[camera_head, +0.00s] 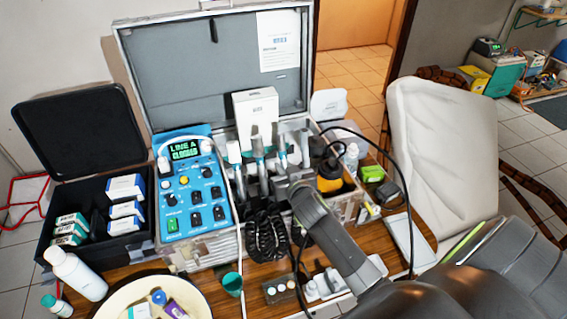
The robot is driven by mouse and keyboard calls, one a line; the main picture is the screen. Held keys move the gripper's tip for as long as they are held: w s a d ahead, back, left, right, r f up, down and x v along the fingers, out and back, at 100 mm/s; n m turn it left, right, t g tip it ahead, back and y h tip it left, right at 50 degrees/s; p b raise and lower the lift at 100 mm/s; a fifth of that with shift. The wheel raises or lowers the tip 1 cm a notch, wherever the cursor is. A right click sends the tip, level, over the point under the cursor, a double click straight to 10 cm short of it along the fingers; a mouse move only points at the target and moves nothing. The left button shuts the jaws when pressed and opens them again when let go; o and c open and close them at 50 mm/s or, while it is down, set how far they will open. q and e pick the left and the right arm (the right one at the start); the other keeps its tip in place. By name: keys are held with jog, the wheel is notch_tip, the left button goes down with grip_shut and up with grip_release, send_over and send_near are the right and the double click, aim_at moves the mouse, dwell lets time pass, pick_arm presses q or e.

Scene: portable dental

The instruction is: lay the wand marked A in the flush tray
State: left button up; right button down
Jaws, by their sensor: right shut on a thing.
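Several wands with pale and teal tops stand in a row in the open metal case; one wand (258,152) is left of my right gripper and another (304,146) is right of it. My right gripper (284,170) reaches in from the lower right and is shut on a wand (281,146) in this row. The fingertips are small and partly hidden, and I cannot read an A on any wand. I cannot tell which container is the flush tray; a cream round basin (205,303) at the front left holds small items. My left gripper is not in view.
A blue control panel (190,190) reads "LINE A CLOGGED". A black box (45,240) with cartons stands left. A black hose loops over the case's right side. Bottles (80,275), a teal cup (232,284) and small blocks crowd the table front. A white chair (445,150) stands right.

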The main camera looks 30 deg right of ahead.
aim_at(282, 145)
jog(key=shift+w+d+r+p, duration=0.1)
jog(key=shift+w+r+p, duration=0.35)
jog(key=shift+r+p, duration=0.65)
jog(key=shift+w+d+r+p, duration=0.1)
jog(key=shift+w+r+p, duration=0.3)
jog(key=shift+r+p, duration=0.65)
jog(key=shift+w+d+r+p, duration=0.1)
jog(key=shift+w+r+p, duration=0.5)
jog(key=shift+r, duration=0.8)
jog(key=shift+s, duration=0.1)
jog(key=shift+a, duration=0.1)
